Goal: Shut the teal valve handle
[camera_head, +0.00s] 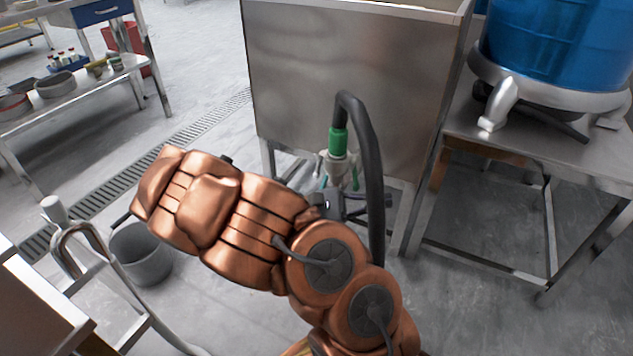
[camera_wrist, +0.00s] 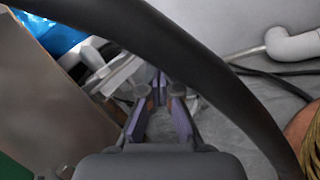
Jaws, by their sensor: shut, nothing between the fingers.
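The valve (camera_head: 335,163) is a small pale metal fitting under a green hose collar (camera_head: 338,141), in front of the steel tank. A small teal piece, which looks like the valve handle (camera_head: 323,182), shows at its lower left; its exact angle is too small to tell. My gripper (camera_head: 335,206) is just below the valve, partly hidden by my copper-coloured arm. In the wrist view my gripper (camera_wrist: 158,98) has its purple-grey fingers shut with nothing between them. I cannot make out the teal handle in the wrist view, nor whether the gripper touches it.
A thick black hose (camera_head: 372,165) loops down from the collar beside my gripper and crosses the wrist view (camera_wrist: 190,60). The steel tank (camera_head: 340,70) stands behind. A blue drum (camera_head: 560,45) sits on a right-hand table. A grey bucket (camera_head: 140,255) stands on the floor at left.

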